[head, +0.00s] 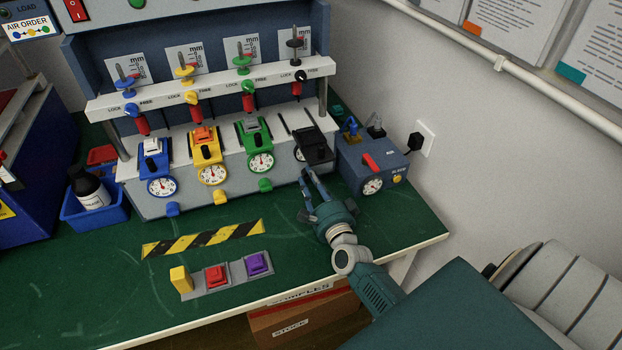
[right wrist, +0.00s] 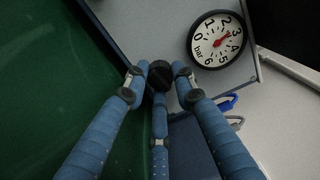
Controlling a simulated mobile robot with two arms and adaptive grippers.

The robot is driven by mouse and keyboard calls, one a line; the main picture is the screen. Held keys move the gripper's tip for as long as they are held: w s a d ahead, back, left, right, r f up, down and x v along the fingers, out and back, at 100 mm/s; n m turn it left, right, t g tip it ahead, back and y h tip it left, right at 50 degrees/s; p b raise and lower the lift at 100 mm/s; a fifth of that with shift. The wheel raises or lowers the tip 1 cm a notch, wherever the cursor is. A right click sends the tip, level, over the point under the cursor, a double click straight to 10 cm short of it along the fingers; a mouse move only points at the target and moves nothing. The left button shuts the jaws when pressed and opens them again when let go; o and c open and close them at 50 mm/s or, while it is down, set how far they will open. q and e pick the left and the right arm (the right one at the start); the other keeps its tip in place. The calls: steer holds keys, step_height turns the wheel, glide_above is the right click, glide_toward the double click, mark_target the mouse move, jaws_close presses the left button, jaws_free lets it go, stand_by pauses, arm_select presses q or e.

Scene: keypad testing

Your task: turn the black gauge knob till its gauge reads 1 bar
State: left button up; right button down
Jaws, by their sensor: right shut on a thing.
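The black gauge knob (right wrist: 160,75) sits between the fingers of my right gripper (right wrist: 159,78) in the right wrist view. The fingers are shut on it from its sides. In the head view my right gripper (head: 306,186) reaches to the lower front of the panel below the black station, and its fingers hide the knob. My left gripper is not in view.
Blue, yellow and green gauges (head: 261,163) with matching knobs line the panel to the left. A blue box (head: 371,165) with its own gauge and red switch stands close on the right. Buttons (head: 216,277) and a striped strip (head: 203,239) lie on the green table in front.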

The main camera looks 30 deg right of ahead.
steer(key=n+p, duration=0.2)
steer(key=n, duration=0.3)
steer(key=shift+r+n, duration=0.1)
steer(key=shift+n, duration=0.2)
steer(key=shift+n+p, duration=0.55)
steer(key=shift+n, duration=1.55)
steer(key=c, duration=1.7)
jaws_free()
steer(key=shift+s, duration=0.2)
steer(key=v, duration=1.1)
steer(key=shift+s+a, duration=0.2)
steer(key=shift+s, duration=0.15)
